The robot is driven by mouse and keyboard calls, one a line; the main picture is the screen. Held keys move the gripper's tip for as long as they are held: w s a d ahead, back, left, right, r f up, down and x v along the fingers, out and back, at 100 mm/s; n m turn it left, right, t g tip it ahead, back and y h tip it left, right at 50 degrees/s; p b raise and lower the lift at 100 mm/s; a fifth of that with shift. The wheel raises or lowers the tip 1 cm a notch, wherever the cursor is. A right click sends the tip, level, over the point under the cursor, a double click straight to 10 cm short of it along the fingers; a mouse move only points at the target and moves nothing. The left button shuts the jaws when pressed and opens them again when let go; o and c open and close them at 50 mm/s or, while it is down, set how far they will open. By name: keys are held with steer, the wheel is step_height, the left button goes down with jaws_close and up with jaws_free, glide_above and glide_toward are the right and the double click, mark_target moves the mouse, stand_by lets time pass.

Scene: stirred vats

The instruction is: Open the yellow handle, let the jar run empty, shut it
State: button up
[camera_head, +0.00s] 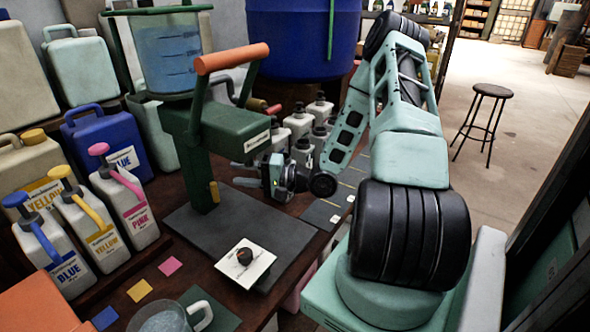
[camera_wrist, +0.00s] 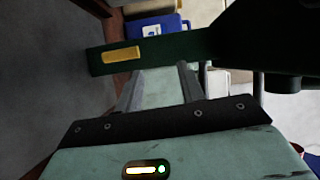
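A dark green stand (camera_head: 212,135) holds a clear jar (camera_head: 168,50) of blue liquid in the head view. A long lever with an orange grip (camera_head: 232,58) rises from the stand. My gripper (camera_head: 244,174) is right of the post, fingers pointing left. In the wrist view my gripper (camera_wrist: 157,82) has its fingers apart, with nothing gripped between them. The yellow piece lies just beyond the left fingertip.
A glass mug (camera_head: 172,318) is at the front edge. Blue, yellow and pink pump jugs (camera_head: 124,205) stand left. Grey bottles (camera_head: 303,150) stand behind my gripper.

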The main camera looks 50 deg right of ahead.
steer(key=r+p+v, duration=0.2)
steer(key=p+v, duration=0.2)
steer(key=v, duration=0.9)
steer(key=shift+s, duration=0.2)
stand_by(0.7)
steer(key=shift+d, duration=0.15)
steer(key=shift+p, duration=0.6)
steer(key=shift+f, duration=0.1)
